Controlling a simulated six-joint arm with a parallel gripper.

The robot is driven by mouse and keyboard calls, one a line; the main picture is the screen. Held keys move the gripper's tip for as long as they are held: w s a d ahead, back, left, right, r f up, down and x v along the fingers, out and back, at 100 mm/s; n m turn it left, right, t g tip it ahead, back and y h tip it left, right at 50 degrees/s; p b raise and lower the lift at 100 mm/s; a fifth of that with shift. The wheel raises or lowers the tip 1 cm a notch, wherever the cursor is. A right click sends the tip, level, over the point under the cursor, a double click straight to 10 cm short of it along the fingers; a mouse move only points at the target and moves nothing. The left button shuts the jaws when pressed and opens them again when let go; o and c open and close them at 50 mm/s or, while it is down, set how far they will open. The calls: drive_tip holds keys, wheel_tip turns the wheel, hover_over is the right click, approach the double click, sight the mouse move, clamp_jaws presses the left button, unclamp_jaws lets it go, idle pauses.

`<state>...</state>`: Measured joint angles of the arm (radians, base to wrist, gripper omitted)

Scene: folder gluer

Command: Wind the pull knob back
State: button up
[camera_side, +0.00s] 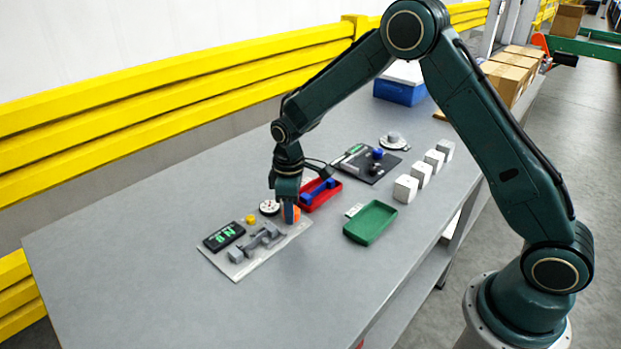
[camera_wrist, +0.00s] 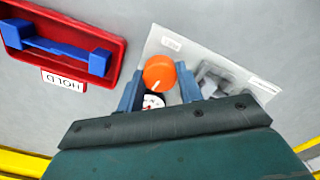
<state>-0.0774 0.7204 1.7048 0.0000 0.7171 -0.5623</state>
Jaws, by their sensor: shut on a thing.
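The orange knob (camera_side: 294,214) stands at the right end of a light grey plate (camera_side: 236,270). In the wrist view the knob (camera_wrist: 159,72) shows its round top with a short white mark. My gripper (camera_side: 288,212) points down over it, and its two blue fingers (camera_wrist: 160,82) are shut on opposite sides of the knob. A round white dial gauge (camera_side: 269,207) sits just beside the knob; in the wrist view it is partly covered by my gripper. The plate also carries a grey clamp-like mechanism (camera_side: 257,243), a black display with green characters (camera_side: 223,236) and a small yellow button (camera_side: 250,219).
A green tray (camera_side: 371,222), several white blocks (camera_side: 405,188) and a dark panel (camera_side: 372,166) stand to the right. The table's left side is clear.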

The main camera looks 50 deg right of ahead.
drive_tip(key=shift+r+n, duration=0.1)
drive_tip(key=shift+n, duration=0.7)
drive_tip(key=o, duration=0.7)
drive_tip(key=shift+r, duration=6.9)
